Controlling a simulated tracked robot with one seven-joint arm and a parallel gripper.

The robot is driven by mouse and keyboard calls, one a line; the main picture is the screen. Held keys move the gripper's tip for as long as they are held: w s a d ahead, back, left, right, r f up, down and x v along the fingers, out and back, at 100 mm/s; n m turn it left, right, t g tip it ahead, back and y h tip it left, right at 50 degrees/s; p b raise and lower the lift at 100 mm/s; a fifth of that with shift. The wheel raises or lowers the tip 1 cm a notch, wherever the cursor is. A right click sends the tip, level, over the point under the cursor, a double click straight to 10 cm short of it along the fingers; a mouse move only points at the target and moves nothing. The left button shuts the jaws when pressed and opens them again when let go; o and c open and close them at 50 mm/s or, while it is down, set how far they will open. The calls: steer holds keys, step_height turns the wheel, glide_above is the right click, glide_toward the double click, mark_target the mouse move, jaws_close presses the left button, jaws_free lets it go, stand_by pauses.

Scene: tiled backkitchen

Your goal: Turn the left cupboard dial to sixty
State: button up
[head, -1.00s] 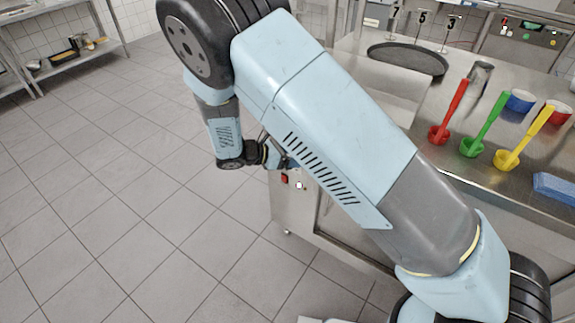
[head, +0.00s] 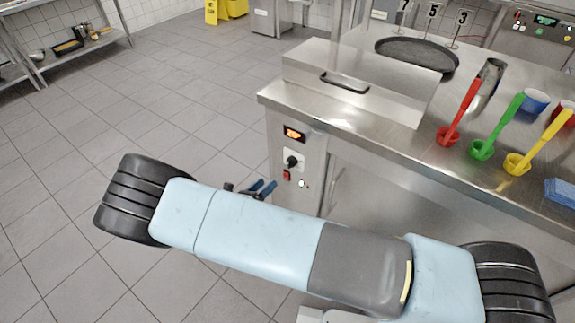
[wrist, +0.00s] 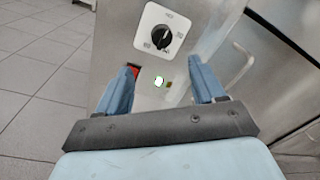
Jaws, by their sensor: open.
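The dial is a black knob on a white square plate (head: 293,160), on the steel cupboard's narrow front panel in the head view. In the wrist view the dial (wrist: 162,39) is at upper centre, with small marks around it too blurred to read surely; I cannot tell its exact setting. My gripper (wrist: 161,72) is open, its blue fingers spread below the dial and apart from it, with nothing between them. In the head view my gripper (head: 263,189) is left of and below the dial, partly hidden behind my arm.
Above the dial is a lit orange display (head: 294,134); below it are a red switch (head: 287,175) and a small light (head: 302,184). A door handle (wrist: 240,66) is to the right in the wrist view. The counter edge (head: 345,128) overhangs. Floor at left is clear.

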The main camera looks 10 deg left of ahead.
mark_target(291, 163)
steer(key=x, duration=1.2)
steer(key=shift+d, duration=0.25)
steer(key=shift+w, duration=0.15)
steer(key=c, duration=1)
